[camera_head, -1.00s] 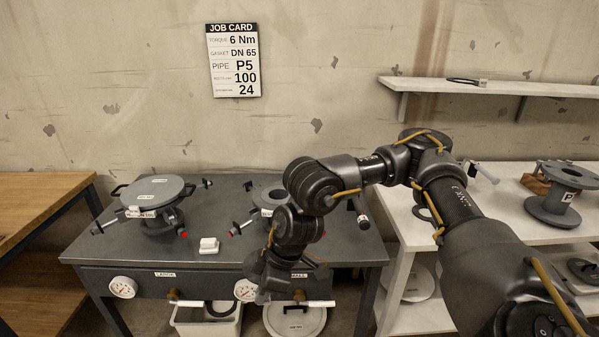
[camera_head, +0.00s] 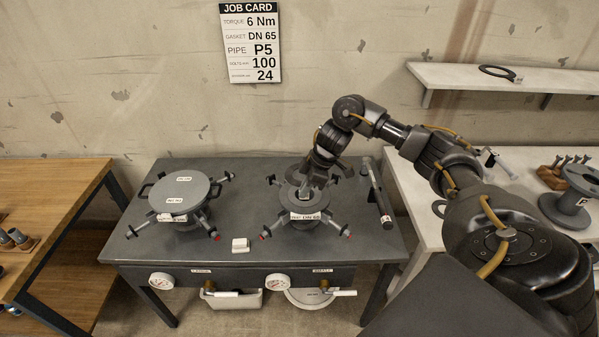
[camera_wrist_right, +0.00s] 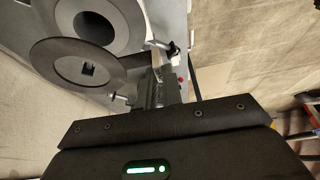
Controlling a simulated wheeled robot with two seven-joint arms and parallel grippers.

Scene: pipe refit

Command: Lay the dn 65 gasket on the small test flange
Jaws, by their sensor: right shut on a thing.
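The small test flange (camera_head: 322,205) stands on the right half of the grey bench, with a DN 65 label on its front and clamps around it. My right gripper (camera_head: 311,186) is over this flange. In the right wrist view my right gripper (camera_wrist_right: 154,72) is shut on the dark, thin ring gasket (camera_wrist_right: 43,60) by its edge. The gasket is apart from the gripper body and overlaps the small test flange (camera_wrist_right: 130,25) in that picture. I cannot tell the gap between them. My left gripper is not in view.
The large test flange (camera_head: 178,191), with a grey plate on top, stands on the bench's left half. A small white block (camera_head: 240,245) and a dark tool (camera_head: 380,200) lie on the bench. Another black ring (camera_head: 497,71) lies on the wall shelf (camera_head: 450,76).

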